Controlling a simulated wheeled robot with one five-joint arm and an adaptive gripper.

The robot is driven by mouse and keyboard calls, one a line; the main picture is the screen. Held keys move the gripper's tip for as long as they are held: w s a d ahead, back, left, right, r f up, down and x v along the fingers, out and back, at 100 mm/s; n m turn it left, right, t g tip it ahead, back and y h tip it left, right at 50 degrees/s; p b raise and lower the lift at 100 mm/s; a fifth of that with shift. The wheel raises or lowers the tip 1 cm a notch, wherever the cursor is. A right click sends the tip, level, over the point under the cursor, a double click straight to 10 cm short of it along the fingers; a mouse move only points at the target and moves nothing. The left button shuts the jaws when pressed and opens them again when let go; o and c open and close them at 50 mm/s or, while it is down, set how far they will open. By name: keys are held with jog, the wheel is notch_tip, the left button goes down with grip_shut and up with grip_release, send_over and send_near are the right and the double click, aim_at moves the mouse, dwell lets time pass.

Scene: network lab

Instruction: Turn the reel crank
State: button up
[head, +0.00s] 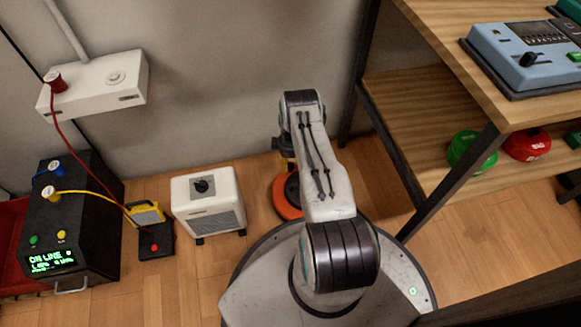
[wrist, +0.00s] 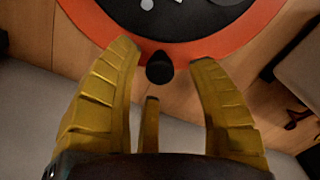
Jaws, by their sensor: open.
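The reel, an orange disc with a dark centre (head: 289,211), is on the floor beside my base in the head view, partly hidden by my arm. In the wrist view its orange rim (wrist: 92,22) and dark hub fill the top. A black rounded knob (wrist: 159,69), which looks like the crank handle, stands at the rim's near edge. My gripper (wrist: 166,58) is open, with its yellow fingers on either side of the knob and gaps on both sides. In the head view my gripper is mostly hidden behind my arm.
A white heater-like box (head: 208,205) stands left of the reel. Further left are a black unit with a lit display (head: 55,262) and a small yellow device (head: 146,214). A wooden bench (head: 452,45) with a lower shelf and dark legs stands to the right.

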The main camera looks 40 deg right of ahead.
jog(key=shift+f+b, duration=0.3)
jog(key=shift+f, duration=0.6)
jog(key=shift+o, duration=0.3)
grip_shut()
